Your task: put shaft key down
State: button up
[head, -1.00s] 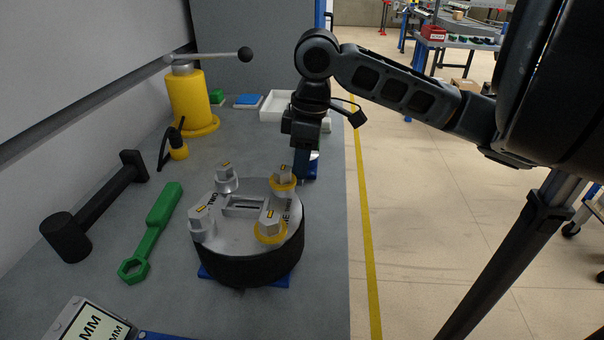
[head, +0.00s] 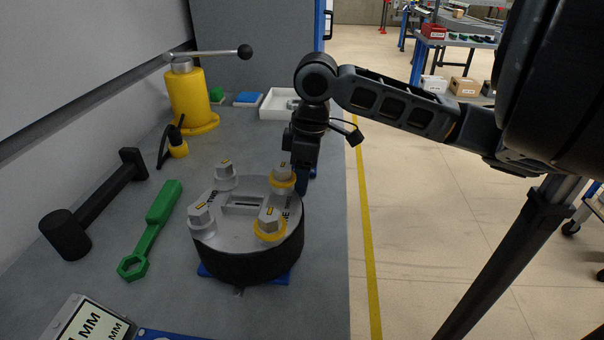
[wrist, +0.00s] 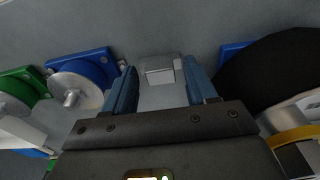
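The shaft key (wrist: 160,70) is a small grey metal block in the wrist view, between the two blue fingers of my gripper (wrist: 160,82). The fingers appear to be against its sides, and its far end shows at the fingertips. In the head view my gripper (head: 301,184) points down low over the bench, just behind and right of the black round hub. The key is hidden there. I cannot tell whether the key touches the bench.
The hub (head: 250,255), with several hex posts, stands on a blue base. A green wrench (head: 150,235) and black hammer (head: 95,205) lie left. A yellow lever post (head: 190,98) and white tray (head: 275,105) stand behind. Blue (wrist: 85,78) and green (wrist: 15,88) mounts flank the wrist view's left. The bench edge is close right.

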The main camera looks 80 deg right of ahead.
notch_tip(320, 180, up, 12)
jog(key=s, duration=0.1)
jog(key=shift+s+r+p, duration=0.15)
jog(key=shift+s+p, duration=0.1)
jog(key=shift+p, duration=0.1)
dwell(0.8)
